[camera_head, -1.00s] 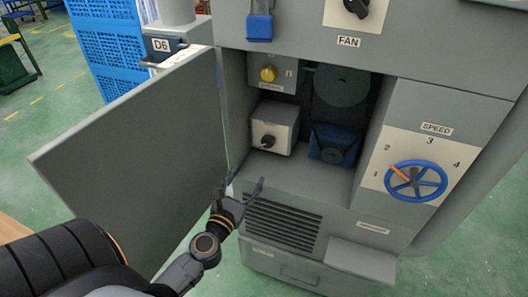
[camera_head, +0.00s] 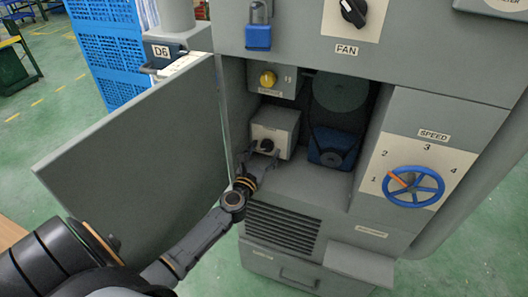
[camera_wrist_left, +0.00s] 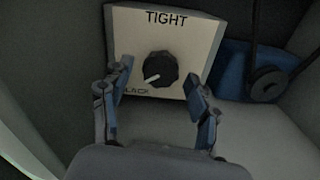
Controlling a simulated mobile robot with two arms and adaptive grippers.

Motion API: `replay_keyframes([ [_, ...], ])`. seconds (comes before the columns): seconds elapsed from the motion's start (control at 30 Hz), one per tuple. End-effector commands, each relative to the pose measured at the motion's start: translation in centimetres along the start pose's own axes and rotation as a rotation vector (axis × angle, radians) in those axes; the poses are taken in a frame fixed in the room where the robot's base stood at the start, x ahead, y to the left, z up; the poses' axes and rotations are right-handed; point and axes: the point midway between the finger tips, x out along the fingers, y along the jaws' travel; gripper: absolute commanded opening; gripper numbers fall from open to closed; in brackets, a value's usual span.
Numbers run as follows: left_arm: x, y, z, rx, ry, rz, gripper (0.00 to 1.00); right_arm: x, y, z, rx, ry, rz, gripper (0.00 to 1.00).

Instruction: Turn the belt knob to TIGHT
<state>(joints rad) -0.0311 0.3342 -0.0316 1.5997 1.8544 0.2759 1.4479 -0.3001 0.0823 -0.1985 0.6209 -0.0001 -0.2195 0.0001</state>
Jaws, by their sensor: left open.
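The belt knob is a black round knob (camera_wrist_left: 160,68) on a pale box (camera_wrist_left: 121,23) inside the open cabinet. In the left wrist view its white pointer aims down-left, toward a label partly hidden that reads like SLACK; TIGHT is printed above the knob. In the head view the knob (camera_head: 267,146) is on the box's front. My left gripper (camera_wrist_left: 160,88) is open, its fingers on either side of the knob and a little below it, with a gap to each side. In the head view the left gripper (camera_head: 263,158) is just in front of the box. My right gripper is not in view.
The grey cabinet door (camera_head: 135,155) stands open at the left, close to my arm. A blue motor with a belt (camera_head: 335,147) is right of the box. A yellow knob (camera_head: 268,78) is above. The blue speed wheel (camera_head: 414,187) is outside, at right.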

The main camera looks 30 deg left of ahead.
Motion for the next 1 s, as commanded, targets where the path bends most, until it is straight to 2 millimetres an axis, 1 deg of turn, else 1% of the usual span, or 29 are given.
replay_keyframes([
  [0.17, 0.01, -0.01, 0.00, 0.000, 0.000, -0.001, 0.61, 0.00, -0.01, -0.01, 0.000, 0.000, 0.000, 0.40],
  [0.2, 0.01, -0.01, 0.00, 0.000, 0.000, -0.001, 0.59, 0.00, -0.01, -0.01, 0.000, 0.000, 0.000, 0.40],
  [0.27, 0.00, -0.01, 0.00, 0.000, 0.000, -0.001, 0.47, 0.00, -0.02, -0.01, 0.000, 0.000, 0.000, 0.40],
  [0.3, 0.00, -0.01, 0.00, 0.000, 0.000, -0.001, 0.39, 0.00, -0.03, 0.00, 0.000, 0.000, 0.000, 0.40],
  [0.37, -0.01, -0.01, -0.01, 0.000, 0.000, -0.001, 0.26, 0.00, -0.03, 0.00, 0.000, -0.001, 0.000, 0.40],
  [0.4, -0.01, -0.01, -0.01, 0.000, 0.000, 0.000, 0.18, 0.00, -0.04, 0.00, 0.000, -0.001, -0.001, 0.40],
  [0.47, -0.01, -0.01, -0.01, 0.000, 0.000, -0.001, 0.06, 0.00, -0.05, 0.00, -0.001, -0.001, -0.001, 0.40],
  [0.77, -0.02, 0.00, 0.04, 0.029, 0.001, 0.000, 0.06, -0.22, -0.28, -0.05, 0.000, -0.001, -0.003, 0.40],
  [1.0, -0.02, 0.04, 0.12, 0.155, 0.002, 0.000, 0.06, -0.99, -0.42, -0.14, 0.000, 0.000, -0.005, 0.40],
])
